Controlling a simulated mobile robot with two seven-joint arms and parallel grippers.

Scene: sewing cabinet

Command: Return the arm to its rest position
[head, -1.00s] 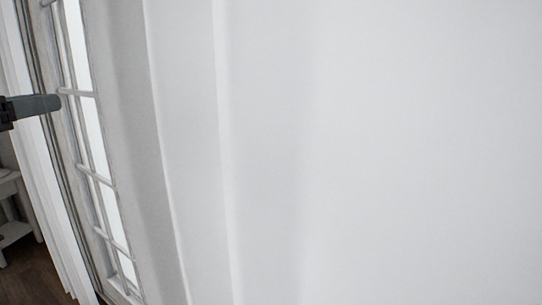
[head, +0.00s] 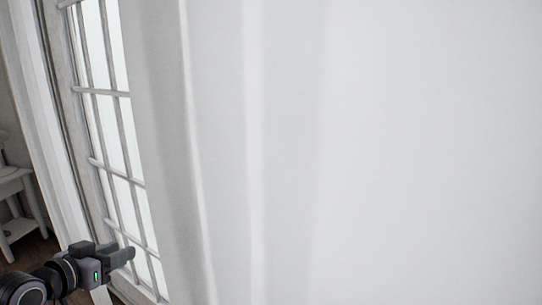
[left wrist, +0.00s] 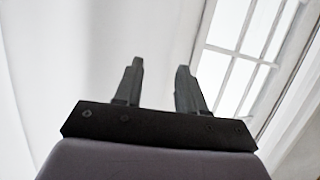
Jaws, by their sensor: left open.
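My left gripper (head: 122,254) is at the bottom left of the head view, in front of the lower part of a paned window. Part of my left arm shows behind it. In the left wrist view its two dark fingers (left wrist: 158,85) stand apart with nothing between them, so it is open and empty. My right gripper is in neither view.
A white curtain (head: 400,150) fills most of the head view, close by. The paned window (head: 115,135) is left of it, with another white curtain (head: 45,130) beyond. A small white table (head: 12,185) stands on the dark floor at far left.

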